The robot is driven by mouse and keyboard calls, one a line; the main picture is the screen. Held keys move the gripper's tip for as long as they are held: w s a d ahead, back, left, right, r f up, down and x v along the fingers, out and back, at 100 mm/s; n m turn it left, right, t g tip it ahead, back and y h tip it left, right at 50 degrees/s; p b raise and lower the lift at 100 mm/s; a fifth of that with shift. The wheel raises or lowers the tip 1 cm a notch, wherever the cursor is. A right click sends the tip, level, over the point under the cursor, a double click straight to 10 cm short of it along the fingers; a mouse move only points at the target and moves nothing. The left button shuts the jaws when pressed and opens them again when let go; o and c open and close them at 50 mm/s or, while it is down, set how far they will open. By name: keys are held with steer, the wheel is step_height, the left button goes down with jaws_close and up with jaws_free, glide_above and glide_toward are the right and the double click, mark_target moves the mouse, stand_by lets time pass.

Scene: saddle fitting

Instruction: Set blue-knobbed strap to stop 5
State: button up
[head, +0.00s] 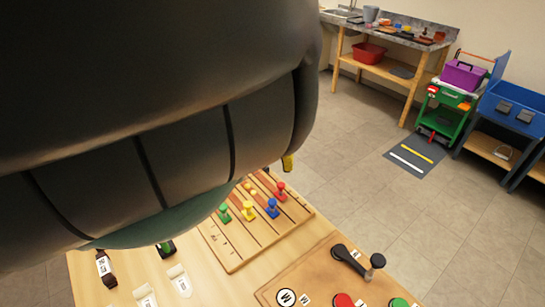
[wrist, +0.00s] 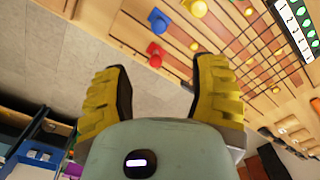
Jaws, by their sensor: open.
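The strap board (head: 232,255) is a wooden panel with long dark slots on the table. In the head view its blue knob (head: 272,208) stands beside the yellow knob (head: 249,210), with the green knob (head: 225,212) further left and the red knob (head: 281,191) behind. In the wrist view the blue knob (wrist: 158,20) is at the top, beyond the fingertips, and the red knob (wrist: 155,54) appears between them. My gripper (wrist: 165,66) is open and empty. In the head view only a yellow fingertip (head: 287,163) shows. The stop marks on the board are too small to read.
A second board (head: 318,272) with a black lever (head: 350,260) and round buttons is at the front right. Small labelled items lie at the table's left. A workbench (head: 400,37), green cart (head: 447,112) and blue bin (head: 515,105) stand across open floor. My arm blocks the head view's left.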

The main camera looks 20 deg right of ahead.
mark_target(272, 201)
steer(key=f, duration=0.5)
steer(key=f+b, duration=0.1)
steer(key=f, duration=0.4)
steer(key=shift+s+d+f, duration=0.15)
steer(key=shift+s+f, duration=0.05)
steer(key=shift+f, duration=2.05)
steer(key=shift+o, duration=0.2)
steer(key=shift+w, duration=0.1)
jaws_close()
